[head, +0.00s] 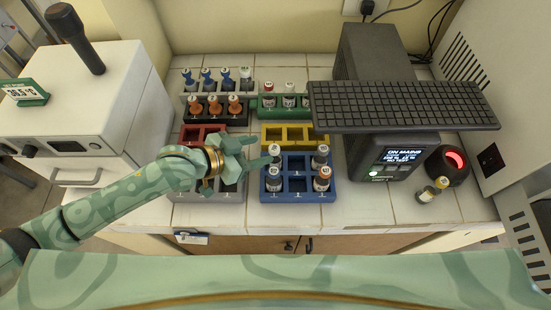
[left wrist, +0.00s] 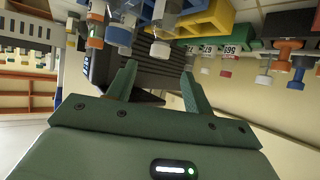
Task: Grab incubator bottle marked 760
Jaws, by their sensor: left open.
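My left gripper (head: 257,151) is open and empty, with its fingers just left of the blue rack (head: 298,196). The gripper's fingers are close to the left pair. The left wrist view shows both fingers (left wrist: 158,75) apart, with bottles above them, seen inverted. The labels are too small to tell which bottle reads 760. My right gripper is not in view.
A yellow rack (head: 293,128), a green rack (head: 268,112) with bottles, a red rack (head: 187,137) and a grey rack (head: 178,183) stand close by. A keyboard (head: 400,105) overhangs at right. A small bottle (head: 428,192) stands right of the black display unit (head: 397,158).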

